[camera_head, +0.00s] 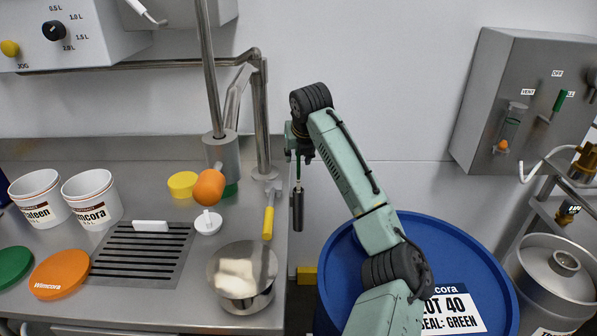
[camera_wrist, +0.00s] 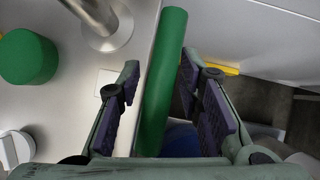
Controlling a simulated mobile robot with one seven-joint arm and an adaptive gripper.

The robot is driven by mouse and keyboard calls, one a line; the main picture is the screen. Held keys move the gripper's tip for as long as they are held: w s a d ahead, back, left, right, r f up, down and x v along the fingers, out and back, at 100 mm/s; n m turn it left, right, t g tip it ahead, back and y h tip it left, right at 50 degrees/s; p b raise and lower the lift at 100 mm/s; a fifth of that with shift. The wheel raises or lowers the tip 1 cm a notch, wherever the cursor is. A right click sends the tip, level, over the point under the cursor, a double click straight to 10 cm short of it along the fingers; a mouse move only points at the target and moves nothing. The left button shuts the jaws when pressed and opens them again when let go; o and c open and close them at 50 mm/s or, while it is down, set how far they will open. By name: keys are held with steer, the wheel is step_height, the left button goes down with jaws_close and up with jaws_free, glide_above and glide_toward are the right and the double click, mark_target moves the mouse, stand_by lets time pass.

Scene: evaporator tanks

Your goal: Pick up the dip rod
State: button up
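I cannot tell whether the cylinder is part of the rod or a holder. In the wrist view the green handle (camera_wrist: 163,85) stands, slightly tilted, between the two fingers of my gripper (camera_wrist: 160,95). The fingers are spread, with a visible gap on each side of the handle.
A steel bench (camera_head: 170,255) lies left, holding a steel pot (camera_head: 262,292), a yellow-handled tool (camera_head: 268,220), a drain grille (camera_head: 140,258) and white buckets (camera_head: 92,200). A steel pipe (camera_head: 262,120) rises behind. A blue drum (camera_head: 460,250) stands right, beneath my arm.

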jaws_close()
steer(key=shift+r, duration=0.1)
stand_by(0.5)
step_height(320, 180, up, 18)
stand_by(0.6)
step_height(320, 180, up, 18)
steer(key=p, duration=1.1)
stand_by(1.4)
steer(key=shift+d, duration=0.15)
